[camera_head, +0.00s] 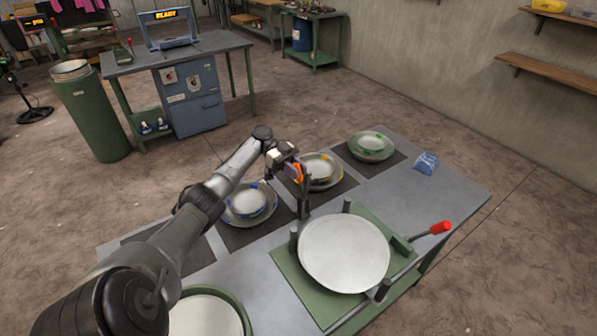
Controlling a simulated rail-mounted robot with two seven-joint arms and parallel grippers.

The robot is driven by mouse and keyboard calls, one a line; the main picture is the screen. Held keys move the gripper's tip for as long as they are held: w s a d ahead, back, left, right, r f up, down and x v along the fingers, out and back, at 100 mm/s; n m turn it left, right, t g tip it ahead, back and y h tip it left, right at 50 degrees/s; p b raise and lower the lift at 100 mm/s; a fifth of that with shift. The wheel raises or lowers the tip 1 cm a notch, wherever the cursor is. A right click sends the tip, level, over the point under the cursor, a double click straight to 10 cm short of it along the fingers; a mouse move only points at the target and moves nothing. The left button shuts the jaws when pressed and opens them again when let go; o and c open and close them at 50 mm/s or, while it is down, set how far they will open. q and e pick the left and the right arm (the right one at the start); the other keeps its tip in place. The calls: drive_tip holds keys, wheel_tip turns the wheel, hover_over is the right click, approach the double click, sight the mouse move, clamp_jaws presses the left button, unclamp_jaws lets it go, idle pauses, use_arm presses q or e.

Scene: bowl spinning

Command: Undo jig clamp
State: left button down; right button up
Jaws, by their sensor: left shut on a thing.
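The green jig (287,261) lies on the worktable with a pale round disc (343,253) on it, between dark posts. On its right a clamp lever (408,268) with a red grip (440,228) slants outward. Near its far left corner stands a dark upright bar (304,198) with an orange top, which looks like another clamp lever. My left gripper (295,171) is at the top of this bar and shut on it; the fingertips are small and partly hidden. My right gripper is not in view.
Three plates with bowls stand on dark mats: blue-marked (248,204), yellow-marked (320,171) and green-marked (371,146). A blue crumpled item (427,163) lies at the far right. A green-rimmed round container (207,312) is at the near left. The table's right side is mostly clear.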

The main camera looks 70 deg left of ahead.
use_arm(q)
drive_tip(key=shift+f, duration=0.2)
drive_tip(key=c, duration=0.9)
unclamp_jaws()
drive_tip(key=shift+r, duration=0.15)
drive_tip(key=shift+c, duration=0.2)
drive_tip(key=b+v, duration=0.5)
drive_tip(key=v, duration=0.2)
drive_tip(key=shift+a+b, duration=0.25)
drive_tip(key=shift+b, duration=0.15)
